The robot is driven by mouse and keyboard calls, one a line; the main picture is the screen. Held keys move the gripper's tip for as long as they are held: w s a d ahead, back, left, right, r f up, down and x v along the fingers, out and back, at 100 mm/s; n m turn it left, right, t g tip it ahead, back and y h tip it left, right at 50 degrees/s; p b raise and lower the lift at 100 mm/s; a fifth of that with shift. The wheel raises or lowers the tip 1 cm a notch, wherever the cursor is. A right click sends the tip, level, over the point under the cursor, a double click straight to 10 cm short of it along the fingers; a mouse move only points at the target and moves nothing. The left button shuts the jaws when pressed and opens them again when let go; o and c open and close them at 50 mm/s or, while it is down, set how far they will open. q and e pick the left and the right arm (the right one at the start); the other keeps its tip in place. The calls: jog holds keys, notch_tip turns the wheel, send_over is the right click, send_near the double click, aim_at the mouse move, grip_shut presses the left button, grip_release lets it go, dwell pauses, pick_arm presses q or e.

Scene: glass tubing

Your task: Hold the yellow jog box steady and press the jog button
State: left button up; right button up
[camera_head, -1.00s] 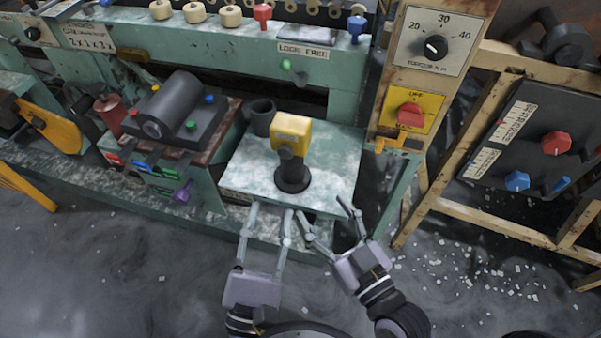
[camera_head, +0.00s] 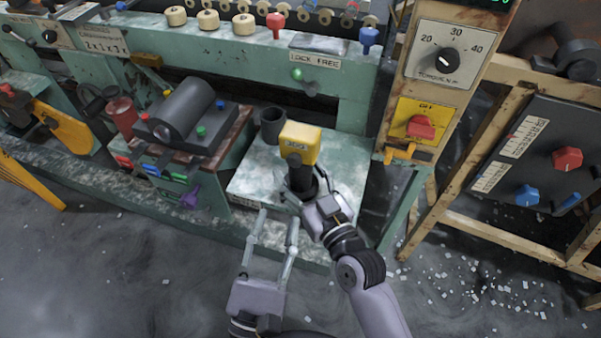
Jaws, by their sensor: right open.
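The yellow jog box (camera_head: 300,139) stands upright on a dark stem (camera_head: 301,177) on the pale worn shelf. Lettering shows on its front face; I cannot make out a jog button. My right gripper (camera_head: 301,186) is at the stem just below the box, open, with its fingers about the stem; whether they touch it I cannot tell. The gripper hides the stem's base. My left gripper (camera_head: 277,217) is lower, in front of the shelf's front edge, with its two fingers apart and nothing between them.
A dark cup (camera_head: 272,126) stands on the shelf (camera_head: 250,178) just left of the box. Left of that is a dark cylindrical unit (camera_head: 185,107) with coloured knobs. A post with a red switch (camera_head: 421,127) rises at the right. The shelf's left front is bare.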

jog(key=shift+c, duration=0.6)
jog(key=c, duration=1.4)
pick_arm(q)
grip_shut()
dwell(0.5)
